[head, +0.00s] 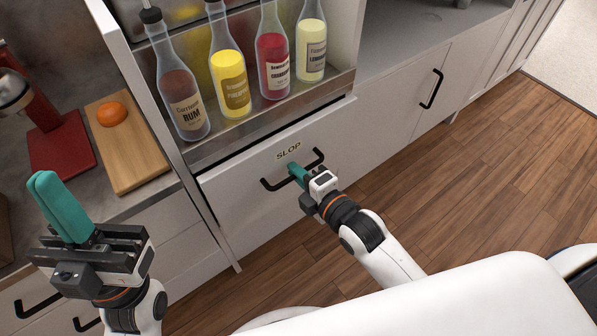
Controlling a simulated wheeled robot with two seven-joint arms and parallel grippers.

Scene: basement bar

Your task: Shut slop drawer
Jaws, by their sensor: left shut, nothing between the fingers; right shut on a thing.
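The slop drawer (240,199) has a white front with a "SLOP" label and a black bar handle (273,185). It sits below the metal bottle rail. A narrow dark gap shows along the top edge of the front; how far out the drawer stands is hard to tell. My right gripper (294,171) has its green fingers shut on the middle of the handle, and they hide part of the bar. My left gripper (42,181) is shut and empty, with its green fingers pointing up, at the left near the counter.
Several bottles, including rum (181,100), stand in the rail (200,152) above the drawer. A cutting board (140,165) with an orange (111,114) and a red press (60,150) are on the left counter. Wood floor (440,170) is clear at right.

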